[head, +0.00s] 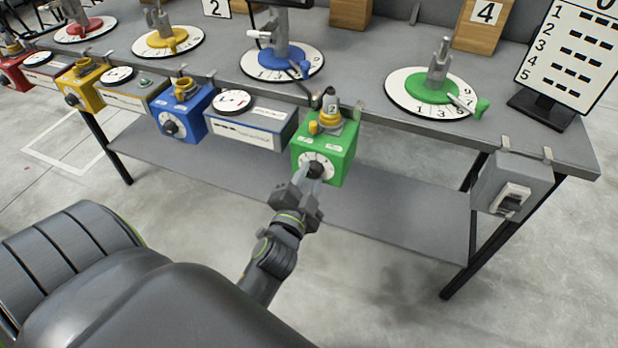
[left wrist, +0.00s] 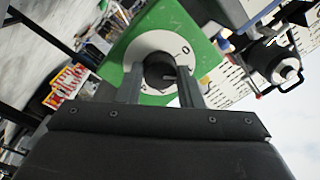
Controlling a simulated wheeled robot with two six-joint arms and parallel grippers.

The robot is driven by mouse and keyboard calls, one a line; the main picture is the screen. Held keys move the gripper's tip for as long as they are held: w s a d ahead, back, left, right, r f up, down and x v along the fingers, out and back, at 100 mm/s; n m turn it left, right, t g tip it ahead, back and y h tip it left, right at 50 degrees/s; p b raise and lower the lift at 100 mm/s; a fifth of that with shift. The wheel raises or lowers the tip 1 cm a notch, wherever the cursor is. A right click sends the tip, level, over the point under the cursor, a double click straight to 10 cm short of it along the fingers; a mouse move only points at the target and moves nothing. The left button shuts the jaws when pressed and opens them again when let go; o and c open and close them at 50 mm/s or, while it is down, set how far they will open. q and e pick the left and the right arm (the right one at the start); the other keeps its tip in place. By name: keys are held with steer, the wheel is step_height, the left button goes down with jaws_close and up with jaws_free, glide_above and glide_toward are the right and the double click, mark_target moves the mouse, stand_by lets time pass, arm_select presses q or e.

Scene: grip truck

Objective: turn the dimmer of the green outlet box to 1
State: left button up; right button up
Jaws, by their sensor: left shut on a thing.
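The green outlet box (head: 339,150) hangs at the front edge of the table, right of centre in the head view. Its front bears a white dial with a dark dimmer knob (head: 316,170). My left gripper (head: 311,180) reaches up to that face from below and is shut on the knob. In the left wrist view the green box (left wrist: 188,24) fills the upper middle, with the white dial ring (left wrist: 152,44) around the dark knob (left wrist: 158,72). The gripper's two fingers (left wrist: 160,88) stand on either side of the knob. A numeral 0 shows on the ring. My right gripper is not in view.
A blue box (head: 187,118) and a grey-blue meter box (head: 262,124) hang left of the green one. A grey switch box (head: 512,185) hangs at the right. A green-based device (head: 432,88) stands on a numbered disc on the table. Floor in front is clear.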

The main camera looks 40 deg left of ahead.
arm_select(q)
steer(key=shift+r, duration=0.1)
steer(key=o, duration=1)
